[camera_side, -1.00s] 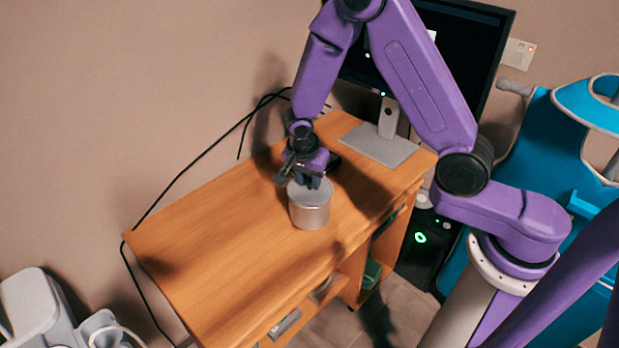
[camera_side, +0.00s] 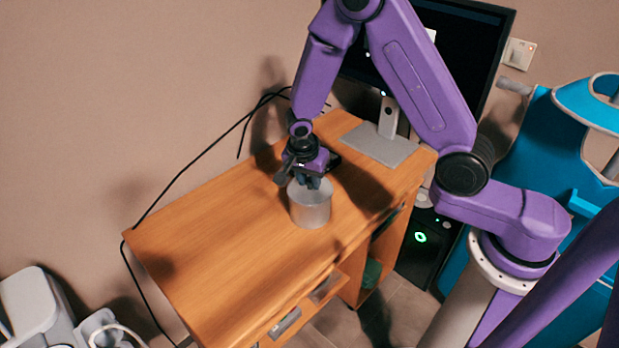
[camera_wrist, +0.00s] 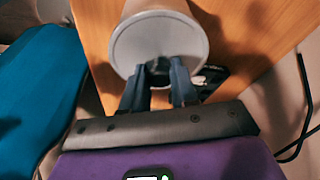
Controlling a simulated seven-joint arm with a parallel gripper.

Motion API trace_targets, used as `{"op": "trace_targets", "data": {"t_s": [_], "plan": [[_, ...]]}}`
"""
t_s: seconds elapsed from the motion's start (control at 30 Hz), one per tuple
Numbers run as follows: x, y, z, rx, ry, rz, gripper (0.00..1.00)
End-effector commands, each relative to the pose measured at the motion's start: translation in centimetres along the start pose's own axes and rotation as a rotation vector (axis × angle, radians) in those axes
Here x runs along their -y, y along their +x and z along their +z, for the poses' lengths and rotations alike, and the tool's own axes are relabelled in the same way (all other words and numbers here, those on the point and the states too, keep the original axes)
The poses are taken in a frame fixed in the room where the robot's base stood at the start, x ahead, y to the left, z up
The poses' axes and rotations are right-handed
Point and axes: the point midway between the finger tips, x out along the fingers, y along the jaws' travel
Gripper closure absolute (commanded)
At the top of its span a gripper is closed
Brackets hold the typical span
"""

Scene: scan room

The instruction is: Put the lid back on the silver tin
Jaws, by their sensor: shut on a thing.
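The silver tin (camera_side: 311,210) stands upright on the wooden desk, below my gripper (camera_side: 310,182) in the side view. In the wrist view a round grey lid (camera_wrist: 150,42) faces the camera, with the tin's side (camera_wrist: 168,5) behind it. My gripper's two dark fingers (camera_wrist: 159,82) are shut on the lid's small dark knob (camera_wrist: 158,68). The lid is over the tin's top and looks roughly centred. I cannot tell whether it rests fully on the rim, and the fingers hide part of the top in the side view.
The desk (camera_side: 215,240) is clear to the left of the tin. A monitor stand (camera_side: 380,148) is behind to the right. A small dark object (camera_side: 333,160) lies close behind my gripper.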

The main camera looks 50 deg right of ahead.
Motion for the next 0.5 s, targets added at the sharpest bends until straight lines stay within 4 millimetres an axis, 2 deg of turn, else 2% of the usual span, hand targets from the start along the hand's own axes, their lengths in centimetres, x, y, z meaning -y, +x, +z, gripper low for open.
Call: {"op": "trace_targets", "data": {"t_s": [0.33, 0.37, 0.4, 0.43, 0.5], "plan": [[-0.01, 0.04, 0.02, 0.0, 0.0, 0.0, 1.0], [-0.01, 0.04, 0.02, 0.0, 0.0, 0.0, 0.69], [-0.01, 0.04, 0.02, 0.0, 0.0, 0.0, 0.56], [-0.01, 0.04, 0.01, 0.0, 0.0, 0.0, 0.46], [-0.01, 0.04, 0.01, 0.0, 0.0, 0.0, 0.42]]}}
